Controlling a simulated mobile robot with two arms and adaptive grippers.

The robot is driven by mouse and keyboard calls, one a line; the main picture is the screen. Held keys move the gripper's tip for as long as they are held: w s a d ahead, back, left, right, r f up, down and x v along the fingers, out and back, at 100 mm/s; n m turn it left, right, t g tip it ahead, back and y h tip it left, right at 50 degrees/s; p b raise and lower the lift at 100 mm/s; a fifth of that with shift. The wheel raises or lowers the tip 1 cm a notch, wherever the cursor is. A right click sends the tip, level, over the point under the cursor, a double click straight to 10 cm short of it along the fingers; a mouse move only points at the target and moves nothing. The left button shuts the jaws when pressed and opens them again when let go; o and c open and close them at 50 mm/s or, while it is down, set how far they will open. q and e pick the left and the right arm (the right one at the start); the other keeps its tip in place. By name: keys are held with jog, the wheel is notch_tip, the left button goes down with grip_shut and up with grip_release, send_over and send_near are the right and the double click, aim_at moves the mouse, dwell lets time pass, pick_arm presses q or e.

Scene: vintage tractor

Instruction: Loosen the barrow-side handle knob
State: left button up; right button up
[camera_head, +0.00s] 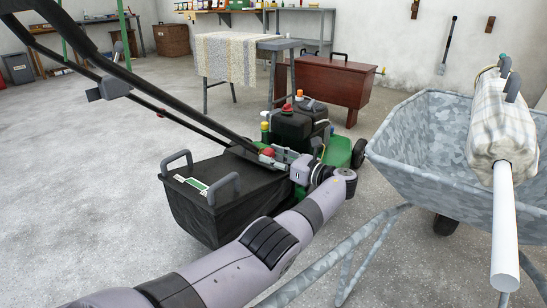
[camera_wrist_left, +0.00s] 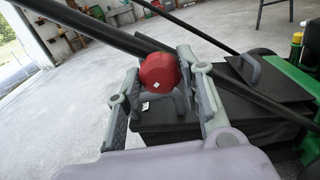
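A round red knob (camera_head: 268,152) sits low on the black mower handle (camera_head: 165,93), on the side facing the wheelbarrow. It also shows in the left wrist view (camera_wrist_left: 158,72), with a small white mark on its face. My left gripper (camera_head: 277,157) reaches it from the right. In the left wrist view the two fingers of the left gripper (camera_wrist_left: 160,70) lie along both sides of the knob and appear to touch it. The fingertips are small and partly hidden in the head view. My right gripper is out of view.
The black grass bag (camera_head: 218,215) with grey handles lies just below. The green mower deck (camera_head: 338,152) and black engine (camera_head: 290,127) are behind the gripper. Open floor lies left.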

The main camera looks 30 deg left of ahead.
pick_arm(q)
jog(key=c, duration=0.6)
jog(key=shift+n, duration=0.3)
jog(key=n+b, duration=0.1)
jog(key=n, duration=0.3)
jog(key=shift+f+n, duration=0.1)
jog(key=shift+n, duration=0.2)
jog(key=n+b, duration=0.1)
jog(key=n, duration=0.5)
jog(key=shift+b, duration=0.3)
jog(key=o, duration=1.1)
jog(key=shift+o, duration=0.2)
